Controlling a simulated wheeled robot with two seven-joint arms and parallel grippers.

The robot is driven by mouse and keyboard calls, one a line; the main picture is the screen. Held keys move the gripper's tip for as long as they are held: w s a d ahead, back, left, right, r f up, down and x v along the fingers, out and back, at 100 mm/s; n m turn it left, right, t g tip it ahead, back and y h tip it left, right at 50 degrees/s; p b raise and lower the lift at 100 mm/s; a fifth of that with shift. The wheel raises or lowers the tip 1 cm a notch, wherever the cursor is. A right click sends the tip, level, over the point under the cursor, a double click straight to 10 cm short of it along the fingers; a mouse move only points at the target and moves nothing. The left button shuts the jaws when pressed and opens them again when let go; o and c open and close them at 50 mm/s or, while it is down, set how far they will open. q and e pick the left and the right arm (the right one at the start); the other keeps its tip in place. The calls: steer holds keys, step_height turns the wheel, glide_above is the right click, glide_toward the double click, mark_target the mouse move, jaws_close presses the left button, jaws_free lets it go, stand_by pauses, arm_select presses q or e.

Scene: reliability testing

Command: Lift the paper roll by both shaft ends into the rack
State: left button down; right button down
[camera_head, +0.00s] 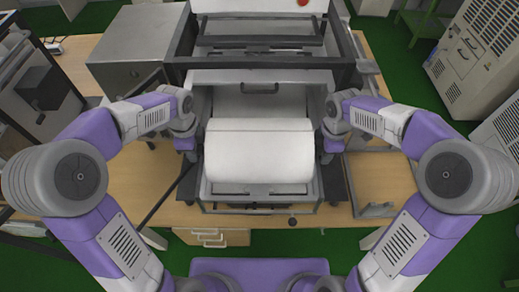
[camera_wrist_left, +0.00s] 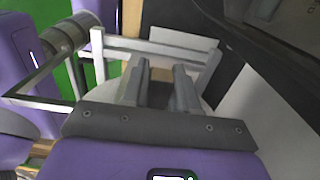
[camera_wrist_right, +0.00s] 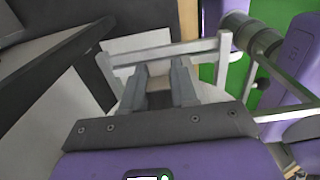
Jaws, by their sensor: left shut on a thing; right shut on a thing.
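The white paper roll (camera_head: 258,150) lies crosswise in the middle of the head view, inside the dark-framed machine. My left gripper (camera_head: 187,148) is at the roll's left end and my right gripper (camera_head: 332,146) is at its right end. Both are shut on the shaft ends, which the fingers and wrists mostly hide. A light grey metal bracket with upright posts (camera_wrist_left: 155,50) stands just beyond the fingers; a similar one (camera_wrist_right: 165,50) shows on the right.
The machine's dark frame (camera_head: 250,62) rises behind the roll. A grey metal box (camera_head: 138,48) stands to the left on the wooden table (camera_head: 385,180). Side rails run close to both wrists. Bare tabletop shows at the right.

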arm_select(q)
steer(key=shift+r, duration=0.2)
arm_select(e)
steer(key=shift+r, duration=0.25)
